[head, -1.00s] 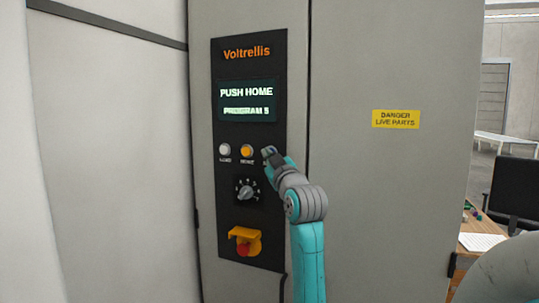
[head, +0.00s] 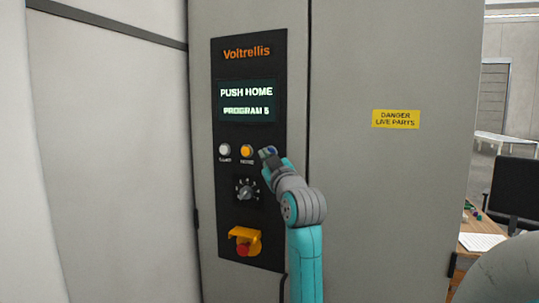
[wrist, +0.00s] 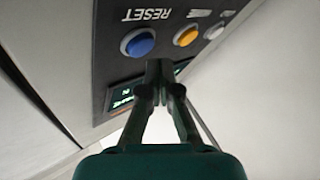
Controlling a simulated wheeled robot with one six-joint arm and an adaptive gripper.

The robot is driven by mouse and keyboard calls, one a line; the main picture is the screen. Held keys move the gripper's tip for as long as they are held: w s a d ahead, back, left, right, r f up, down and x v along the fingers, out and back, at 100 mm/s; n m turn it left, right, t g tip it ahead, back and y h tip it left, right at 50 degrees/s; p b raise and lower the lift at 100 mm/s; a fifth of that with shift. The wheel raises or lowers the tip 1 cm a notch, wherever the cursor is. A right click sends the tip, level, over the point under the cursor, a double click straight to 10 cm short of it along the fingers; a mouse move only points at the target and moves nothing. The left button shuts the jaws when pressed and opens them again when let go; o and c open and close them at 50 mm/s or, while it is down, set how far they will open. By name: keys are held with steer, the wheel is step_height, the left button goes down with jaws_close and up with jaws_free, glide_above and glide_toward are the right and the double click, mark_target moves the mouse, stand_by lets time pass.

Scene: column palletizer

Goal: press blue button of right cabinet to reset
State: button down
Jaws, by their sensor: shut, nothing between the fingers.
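The blue button (wrist: 138,42) has an upside-down RESET label in the wrist view. In the head view a sliver of the blue button (head: 272,149) shows just above my gripper, which hides the rest. My gripper (wrist: 158,68) is shut and empty, its tips close to the blue button and just to its lower right in the wrist view. In the head view my gripper (head: 266,155) is in front of the panel (head: 265,80) of the grey cabinet (head: 400,190). I cannot tell whether the tips touch anything.
An orange button (head: 246,151) and a white button (head: 224,149) sit left of the blue one. A rotary knob (head: 247,190) and a red emergency stop (head: 243,248) are below. The display (head: 247,101) reads PUSH HOME, PROGRAM 5. A desk with a monitor (head: 515,190) stands at right.

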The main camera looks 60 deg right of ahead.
steer(key=shift+s+a, duration=0.2)
steer(key=shift+a, duration=2.2)
steer(key=w+a+f+y, duration=0.2)
steer(key=a+f, duration=0.3)
steer(key=f, duration=0.5)
steer(key=w+a+f+y, duration=0.1)
steer(key=a+f, duration=0.5)
steer(key=f, duration=0.4)
steer(key=w+a+f+y, duration=0.2)
steer(key=a+f, duration=0.3)
steer(key=f, duration=0.5)
steer(key=s+a+f+n+y, duration=0.1)
steer(key=s+a+f+y, duration=0.1)
steer(key=s+a+f, duration=0.45)
steer(key=s+a+f+y, duration=0.2)
steer(key=s+a+f, duration=0.1)
steer(key=a+f, duration=0.55)
steer(key=s+a+f+y, duration=0.1)
steer(key=s+a, duration=0.3)
steer(key=s, duration=0.4)
steer(key=s+a+f+n+y, duration=0.1)
steer(key=s+a, duration=0.3)
steer(key=s, duration=0.5)
steer(key=s+a+f+n+g+y, duration=0.1)
steer(key=s+a+f+y, duration=0.2)
steer(key=s, duration=0.6)
steer(key=shift+a+f, duration=0.35)
steer(key=shift+a, duration=0.55)
